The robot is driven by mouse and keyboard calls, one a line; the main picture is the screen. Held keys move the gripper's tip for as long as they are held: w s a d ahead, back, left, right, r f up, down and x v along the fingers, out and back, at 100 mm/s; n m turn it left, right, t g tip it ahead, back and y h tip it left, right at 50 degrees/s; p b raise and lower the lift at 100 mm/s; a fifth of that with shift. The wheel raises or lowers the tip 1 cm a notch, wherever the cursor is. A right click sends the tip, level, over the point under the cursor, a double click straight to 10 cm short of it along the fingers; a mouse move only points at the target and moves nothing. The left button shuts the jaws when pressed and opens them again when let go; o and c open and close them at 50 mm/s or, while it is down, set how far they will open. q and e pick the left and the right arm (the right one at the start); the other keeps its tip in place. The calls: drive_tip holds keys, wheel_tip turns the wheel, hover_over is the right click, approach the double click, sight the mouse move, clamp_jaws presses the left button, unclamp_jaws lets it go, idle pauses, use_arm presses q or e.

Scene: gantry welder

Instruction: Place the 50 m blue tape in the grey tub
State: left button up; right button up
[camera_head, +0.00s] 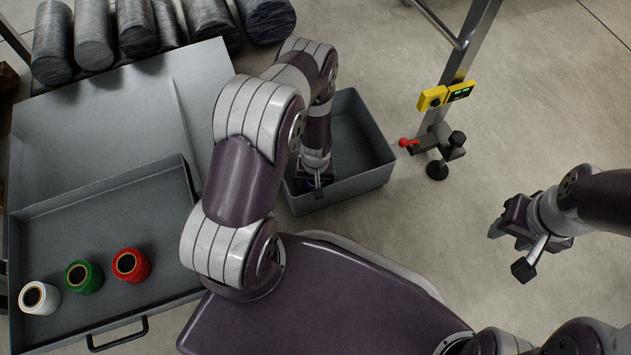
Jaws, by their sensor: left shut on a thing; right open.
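The grey tub (352,188) stands on the floor near the middle, and my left arm reaches down into it. My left gripper (316,184) is inside the tub's outline, near its front left corner. It is shut on the blue tape (311,184), of which only a small dark blue bit shows. The arm and gripper hide the rest, and I cannot tell whether the tape touches the tub floor. My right gripper (496,230) is open and empty over bare floor at the right.
A grey drawer (110,205) at the left holds a white roll (39,298), a green roll (83,277) and a red roll (131,265). Several dark wrapped rolls (95,35) lie behind. A metal post (462,65) with a yellow box (432,98) stands right of the tub.

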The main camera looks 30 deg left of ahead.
use_arm(q)
drive_tip(key=shift+f, duration=0.2)
drive_tip(key=o, duration=1.2)
wheel_tip(320, 180, up, 12)
drive_tip(key=p, duration=0.8)
wheel_tip(320, 180, up, 20)
drive_tip(key=d+m+t, duration=0.1)
drive_tip(key=d+m, duration=0.2)
drive_tip(key=s+d+r+m, duration=0.1)
drive_tip(key=s+d+r, duration=0.1)
drive_tip(key=s+r, duration=0.6)
wheel_tip(320, 180, up, 3)
drive_tip(key=shift+s+f+m+p, duration=0.1)
drive_tip(key=shift+s+m+p, duration=0.1)
drive_tip(key=shift+m+p, duration=0.2)
